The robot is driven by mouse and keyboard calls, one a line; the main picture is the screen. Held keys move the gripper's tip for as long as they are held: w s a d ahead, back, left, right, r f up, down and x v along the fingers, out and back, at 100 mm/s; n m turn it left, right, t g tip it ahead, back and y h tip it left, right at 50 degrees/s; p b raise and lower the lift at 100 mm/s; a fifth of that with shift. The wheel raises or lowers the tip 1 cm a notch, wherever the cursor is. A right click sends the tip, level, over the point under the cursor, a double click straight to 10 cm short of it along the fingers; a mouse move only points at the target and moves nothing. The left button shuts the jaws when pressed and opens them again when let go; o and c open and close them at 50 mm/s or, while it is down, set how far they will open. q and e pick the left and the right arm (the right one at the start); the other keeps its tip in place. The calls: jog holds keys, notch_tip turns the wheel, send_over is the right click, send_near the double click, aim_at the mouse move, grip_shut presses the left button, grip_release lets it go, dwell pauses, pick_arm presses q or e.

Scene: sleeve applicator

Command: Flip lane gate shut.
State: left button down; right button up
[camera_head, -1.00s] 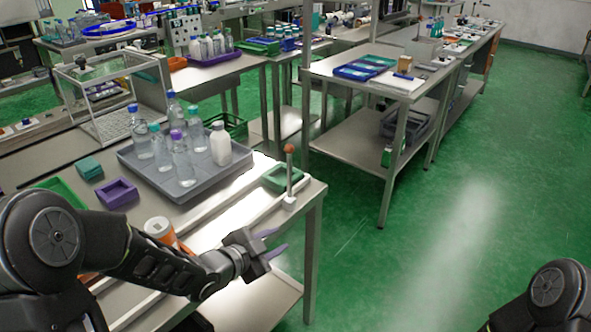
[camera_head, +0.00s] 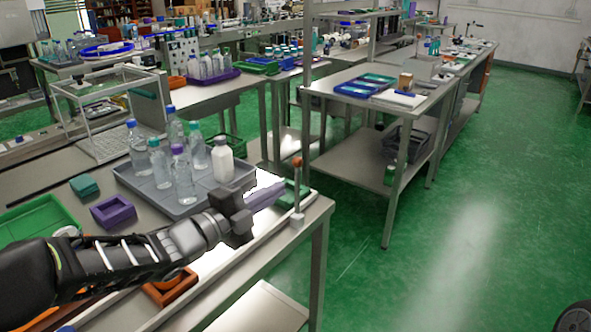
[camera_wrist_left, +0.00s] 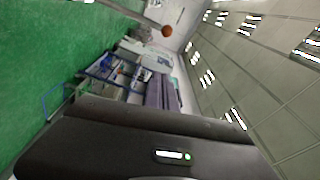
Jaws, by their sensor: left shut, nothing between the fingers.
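The lane gate appears as a thin upright grey post with an orange ball on top (camera_head: 297,162), on a small white base at the right front corner of the bench. The ball on its rod also shows in the left wrist view (camera_wrist_left: 167,31). My left gripper (camera_head: 282,188) has its purple fingers shut and empty, pointing right at the post, just left of it and below the ball. I cannot tell whether they touch it. The fingers also show in the left wrist view (camera_wrist_left: 163,90). My right gripper is not in view.
A grey tray (camera_head: 125,172) with several bottles stands behind my left arm. A green block (camera_head: 291,190) lies behind my fingertips. A purple holder (camera_head: 113,211), an orange holder (camera_head: 172,290) and a green tray (camera_head: 38,222) are on the bench. Open floor lies right of the bench.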

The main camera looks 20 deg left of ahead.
aim_at(298, 163)
pick_arm(q)
jog(key=w, duration=0.3)
jog(key=w+d+p, duration=0.1)
jog(key=w, duration=0.3)
jog(key=w+d, duration=0.1)
jog(key=w, duration=0.2)
jog(key=shift+w+d+f+p, duration=0.15)
jog(key=shift+w+p, duration=0.05)
jog(key=shift+p, duration=0.1)
jog(key=shift+w+a+f, duration=0.1)
jog(key=shift+w+a, duration=0.2)
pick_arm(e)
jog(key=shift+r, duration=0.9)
pick_arm(q)
jog(key=shift+a, duration=0.1)
jog(key=shift+w+a+n, duration=0.3)
jog(key=shift+a+n, duration=0.3)
jog(key=shift+a, duration=0.05)
jog(key=w+a+f+n+t+b, duration=0.1)
jog(key=w+a+f+n+b, duration=0.1)
jog(key=a+n, duration=0.3)
jog(key=shift+w+a, duration=0.6)
jog(key=shift+a, duration=0.95)
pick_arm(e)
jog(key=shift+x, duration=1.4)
